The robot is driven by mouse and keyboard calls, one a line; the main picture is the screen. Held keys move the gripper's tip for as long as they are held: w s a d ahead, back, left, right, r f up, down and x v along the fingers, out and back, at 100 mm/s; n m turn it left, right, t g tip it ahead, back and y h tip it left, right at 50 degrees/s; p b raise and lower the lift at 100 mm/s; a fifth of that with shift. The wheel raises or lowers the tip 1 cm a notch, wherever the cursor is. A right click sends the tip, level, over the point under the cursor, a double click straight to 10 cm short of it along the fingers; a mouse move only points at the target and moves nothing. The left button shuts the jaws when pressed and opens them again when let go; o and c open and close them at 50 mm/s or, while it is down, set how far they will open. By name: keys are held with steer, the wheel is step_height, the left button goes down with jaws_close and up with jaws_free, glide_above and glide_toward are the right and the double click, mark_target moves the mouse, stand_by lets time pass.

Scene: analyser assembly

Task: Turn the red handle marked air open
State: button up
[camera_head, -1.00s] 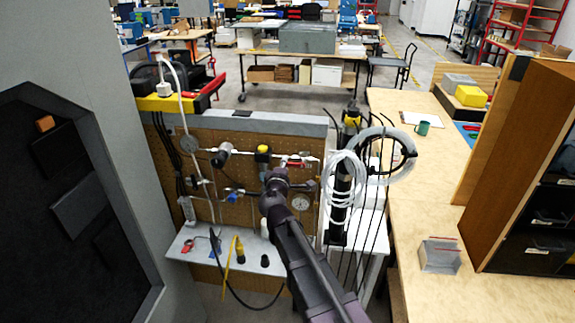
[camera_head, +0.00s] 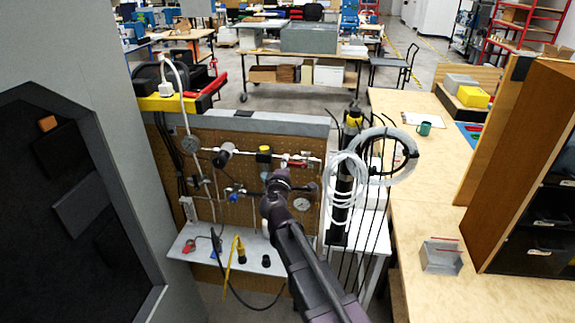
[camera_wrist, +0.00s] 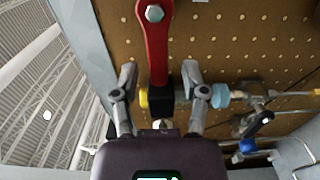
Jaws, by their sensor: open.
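The red handle (camera_wrist: 156,45) is in the upper middle of the wrist view, long and flat, with a hex bolt at its top end. A red handle (camera_head: 298,164) also shows on the upper pipe in the head view; I cannot tell if it is the same one. My gripper (camera_wrist: 159,75) is open, with one finger on each side of the handle's lower part and visible gaps. A black piece (camera_wrist: 161,100) lies between the fingers, below the red part. In the head view my arm hides the fingertips. No readable "air" marking shows.
The brown pegboard (camera_wrist: 230,50) carries pipes, gauges and other valves. A blue fitting (camera_wrist: 220,95) sits close to the right finger. Coiled white tubing (camera_head: 346,180) hangs right of the arm. A pale shelf (camera_head: 205,255) with loose parts lies below.

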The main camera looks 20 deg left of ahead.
steer(key=v, duration=1.1)
steer(key=shift+s+a, duration=0.1)
